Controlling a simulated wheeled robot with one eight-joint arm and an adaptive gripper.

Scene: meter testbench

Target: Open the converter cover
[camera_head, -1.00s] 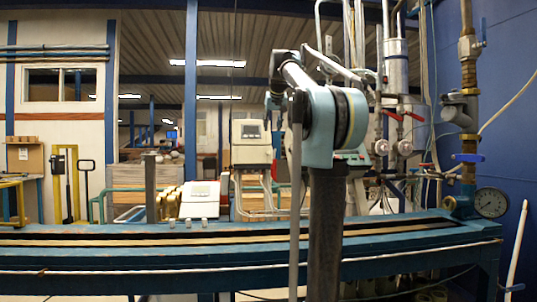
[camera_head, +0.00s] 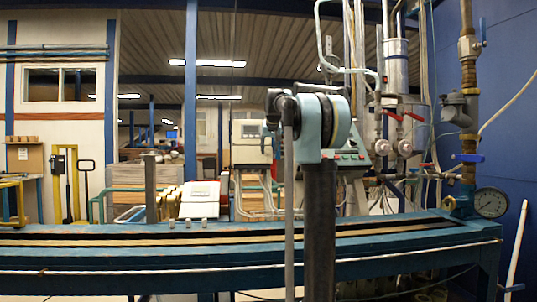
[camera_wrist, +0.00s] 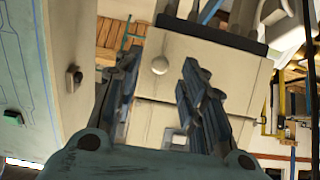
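A beige box with a small panel on its upper front, which looks like the converter (camera_head: 250,153), stands behind the bench in the head view. In the wrist view a pale box, apparently the converter (camera_wrist: 215,52), fills the middle, with a dark top edge and a small round knob (camera_wrist: 160,65) on its face. My gripper (camera_wrist: 159,62) is open, its two dark fingers spread on either side of the knob. I cannot tell whether they touch the box. The cover appears closed. In the head view my arm hides most of the gripper.
A long blue bench (camera_head: 130,256) runs across the front, with small pale pieces (camera_head: 204,223) on it. Pipes with red valve handles (camera_head: 414,116) and a pressure gauge (camera_head: 490,202) stand at the right.

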